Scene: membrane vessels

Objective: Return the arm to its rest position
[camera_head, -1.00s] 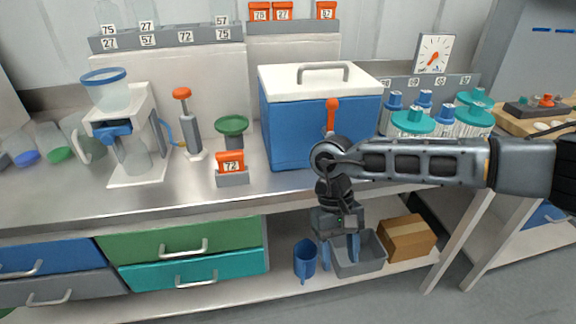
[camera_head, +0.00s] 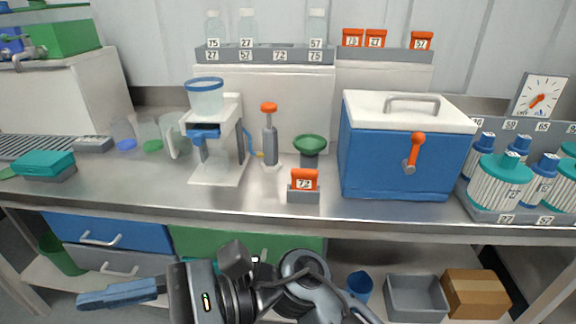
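My arm (camera_head: 305,275) is folded low in front of the bench, at the bottom middle of the view. My gripper (camera_head: 85,298) points left, in front of the lower drawers. Its blue finger shows side-on, and I cannot tell whether a second finger lies behind it or how wide the gap is. I see nothing held in it. The gripper is apart from the bench top and below its front edge in the picture.
The bench top (camera_head: 130,195) bears a blue box with a white lid (camera_head: 400,155), a filter stand (camera_head: 218,150) and an orange-labelled block (camera_head: 304,184). Below stand a blue cup (camera_head: 358,287), a grey bin (camera_head: 415,300) and a cardboard box (camera_head: 475,293).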

